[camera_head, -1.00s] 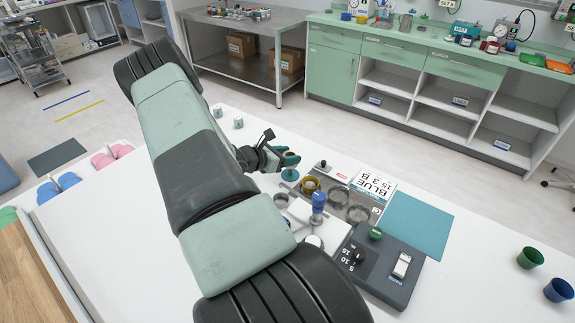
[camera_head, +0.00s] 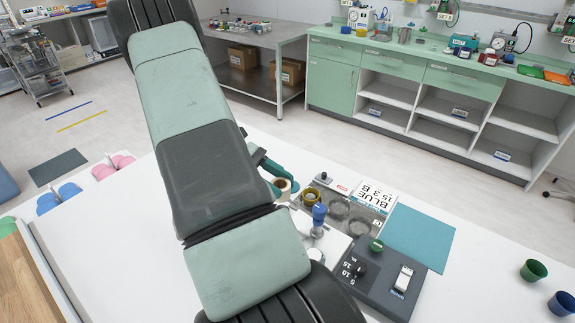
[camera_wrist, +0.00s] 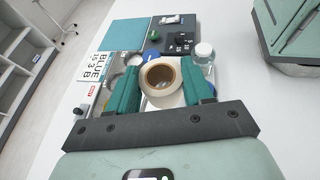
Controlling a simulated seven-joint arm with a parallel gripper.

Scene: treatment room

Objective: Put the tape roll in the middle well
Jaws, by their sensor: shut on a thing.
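The tape roll (camera_wrist: 146,79), a pale ring with a brown inner face, is between the two teal fingers of my gripper (camera_wrist: 160,66) in the wrist view. In the head view, the tape roll (camera_head: 282,185) shows at the edge of my arm, which hides most of the gripper. My gripper is shut on it. The grey tray (camera_head: 325,195) is to the right of the roll, with a row of round wells. The middle well (camera_head: 338,207) looks empty.
A blue-topped handle (camera_head: 319,213) stands close in front of the tray. A dark grey box (camera_head: 385,285) with a knob and switch lies nearer. A sign card (camera_head: 374,195) and teal mat (camera_head: 420,235) are beyond and right. A clear bottle (camera_wrist: 204,52) shows in the wrist view.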

